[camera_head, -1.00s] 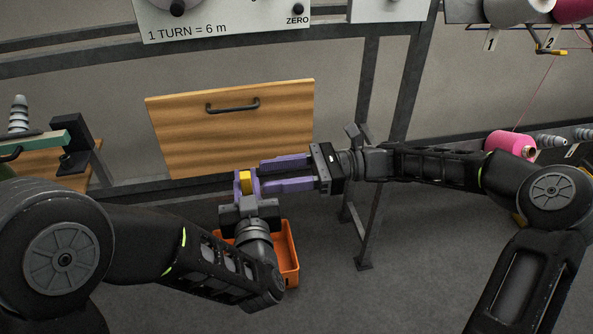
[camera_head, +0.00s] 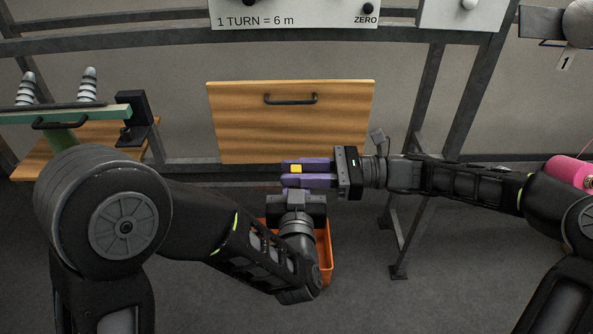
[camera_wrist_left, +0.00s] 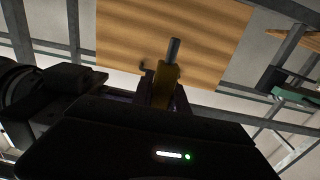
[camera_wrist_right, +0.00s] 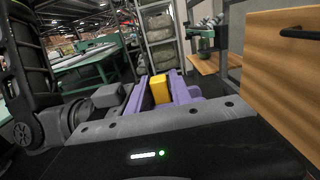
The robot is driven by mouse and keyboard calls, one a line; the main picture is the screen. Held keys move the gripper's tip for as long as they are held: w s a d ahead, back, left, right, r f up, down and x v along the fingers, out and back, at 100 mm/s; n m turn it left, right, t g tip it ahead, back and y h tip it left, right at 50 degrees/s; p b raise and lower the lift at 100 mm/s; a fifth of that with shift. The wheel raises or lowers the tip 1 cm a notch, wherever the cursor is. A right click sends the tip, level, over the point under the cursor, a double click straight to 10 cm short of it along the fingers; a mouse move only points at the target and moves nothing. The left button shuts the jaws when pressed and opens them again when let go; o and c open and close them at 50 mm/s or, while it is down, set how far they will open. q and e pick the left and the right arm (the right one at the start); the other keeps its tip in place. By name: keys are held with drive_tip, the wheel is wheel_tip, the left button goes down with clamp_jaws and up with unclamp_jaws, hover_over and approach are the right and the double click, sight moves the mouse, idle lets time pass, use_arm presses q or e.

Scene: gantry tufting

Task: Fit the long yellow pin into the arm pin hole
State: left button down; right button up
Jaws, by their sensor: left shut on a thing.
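The pin shows in the left wrist view as a yellow block (camera_wrist_left: 166,85) with a grey rod end sticking out. My left gripper (camera_wrist_left: 160,92) is shut on the yellow block. In the head view the left gripper (camera_head: 296,190) points up, below the right fingers. My right gripper (camera_head: 290,172) comes in from the right, its purple fingers apart on both sides of the yellow block (camera_head: 296,168). The block also shows between these fingers in the right wrist view (camera_wrist_right: 160,89). Contact with the right fingers is unclear. I cannot make out the arm pin hole.
A wooden panel with a dark handle (camera_head: 230,125) stands just behind the grippers. An orange bin (camera_head: 325,255) is on the floor below them. A green beam with grey cones (camera_head: 70,115) is at left. Grey frame posts (camera_head: 425,100) stand at right.

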clamp_jaws()
use_arm(q)
drive_tip(key=c, duration=1.2)
unclamp_jaws()
drive_tip(key=s, duration=0.7)
drive_tip(key=shift+s, duration=0.25)
